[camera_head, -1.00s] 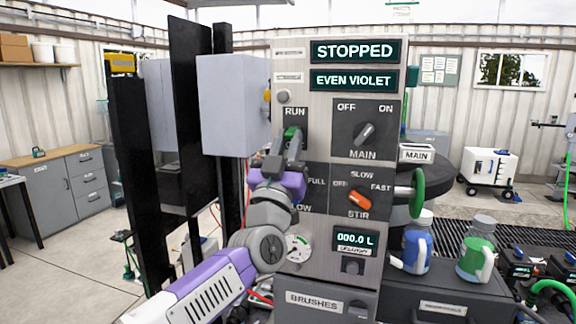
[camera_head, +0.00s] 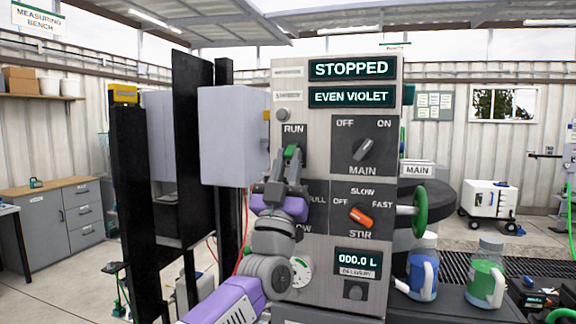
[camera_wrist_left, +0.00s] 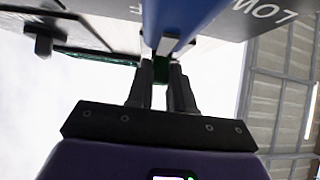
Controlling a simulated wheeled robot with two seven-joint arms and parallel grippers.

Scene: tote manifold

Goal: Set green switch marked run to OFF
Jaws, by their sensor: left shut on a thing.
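The green switch (camera_head: 291,153) sits just below the RUN label on the grey control panel (camera_head: 318,249). My left gripper (camera_head: 289,162) comes up to it from below, its fingers shut on it. The fingers cover much of the switch and any markings beside it, so its setting cannot be read. In the left wrist view the two fingers (camera_wrist_left: 166,72) are close together, with a bit of green beyond their tips. The upper display (camera_head: 352,68) reads STOPPED. My right gripper is not in view.
A black MAIN knob (camera_head: 362,149) and an orange STIR knob (camera_head: 361,216) are to the right. A blue part (camera_wrist_left: 180,20) is close above the fingers in the wrist view. A grey box (camera_head: 232,135) stands left of the panel.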

